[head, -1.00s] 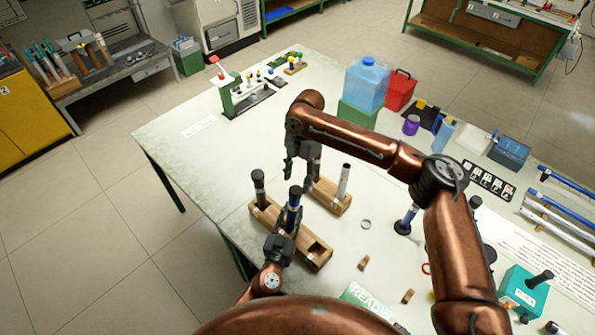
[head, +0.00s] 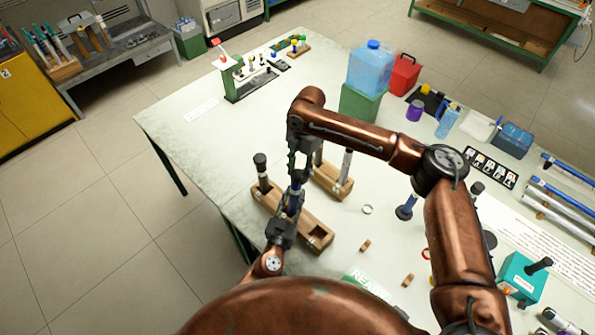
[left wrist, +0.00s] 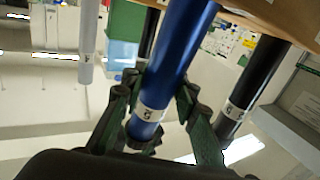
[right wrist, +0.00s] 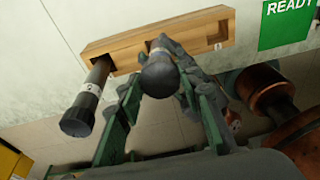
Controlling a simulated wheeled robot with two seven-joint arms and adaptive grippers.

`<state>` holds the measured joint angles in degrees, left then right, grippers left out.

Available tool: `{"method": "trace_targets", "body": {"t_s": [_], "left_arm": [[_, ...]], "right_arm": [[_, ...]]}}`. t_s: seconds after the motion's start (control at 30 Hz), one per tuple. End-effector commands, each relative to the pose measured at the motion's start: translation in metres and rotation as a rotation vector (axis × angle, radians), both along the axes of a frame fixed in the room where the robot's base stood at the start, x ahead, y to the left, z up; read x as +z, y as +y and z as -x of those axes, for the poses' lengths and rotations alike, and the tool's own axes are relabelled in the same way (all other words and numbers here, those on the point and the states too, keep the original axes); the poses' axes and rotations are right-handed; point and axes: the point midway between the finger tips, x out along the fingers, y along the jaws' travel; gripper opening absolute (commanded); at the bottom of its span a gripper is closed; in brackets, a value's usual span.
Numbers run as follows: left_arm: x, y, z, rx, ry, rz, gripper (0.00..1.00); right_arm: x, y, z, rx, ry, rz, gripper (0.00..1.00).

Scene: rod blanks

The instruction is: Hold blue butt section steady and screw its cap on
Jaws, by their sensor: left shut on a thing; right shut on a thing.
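The blue butt section (head: 292,205) stands upright in a wooden block (head: 318,240). My left gripper (head: 287,222) is shut around it from the near side. In the left wrist view the blue tube (left wrist: 178,60) with a white label band passes between the fingers. My right gripper (head: 299,174) is directly above, pointing down, shut on the dark round cap (right wrist: 159,75) at the top of the section. The cap is in line with the section; its thread is hidden, so I cannot tell how far it is screwed.
A black capped section (head: 262,172) stands in the same block, left of the blue one. A second wooden block (head: 335,184) with a pale section (head: 346,166) is close behind. A ring (head: 367,209) and small wooden pieces lie to the right. The table's left part is clear.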

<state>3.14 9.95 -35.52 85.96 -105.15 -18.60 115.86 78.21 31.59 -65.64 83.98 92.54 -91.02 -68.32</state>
Motion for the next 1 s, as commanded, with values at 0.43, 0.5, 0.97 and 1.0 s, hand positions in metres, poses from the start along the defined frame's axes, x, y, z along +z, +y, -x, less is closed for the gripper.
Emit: {"method": "trace_targets", "body": {"t_s": [0.43, 0.5, 0.97, 1.0], "left_arm": [[0.0013, -0.0059, 0.0023, -0.011, 0.0, 0.004, 0.0], [0.0013, -0.006, 0.0024, -0.011, 0.0, 0.004, 0.0], [0.0012, -0.0069, 0.0028, -0.013, 0.001, 0.005, 0.0], [0.0012, -0.007, 0.0028, -0.013, 0.001, 0.005, 0.0]], "right_arm": [[0.0006, 0.0008, -0.0014, -0.026, -0.001, 0.001, 0.04], [0.0006, 0.001, -0.0014, -0.09, 0.006, 0.011, 0.04], [-0.0002, 0.0009, -0.0015, -0.974, 0.111, 0.142, 0.04], [-0.0003, 0.0007, -0.0015, -1.055, 0.121, 0.155, 0.04]]}}
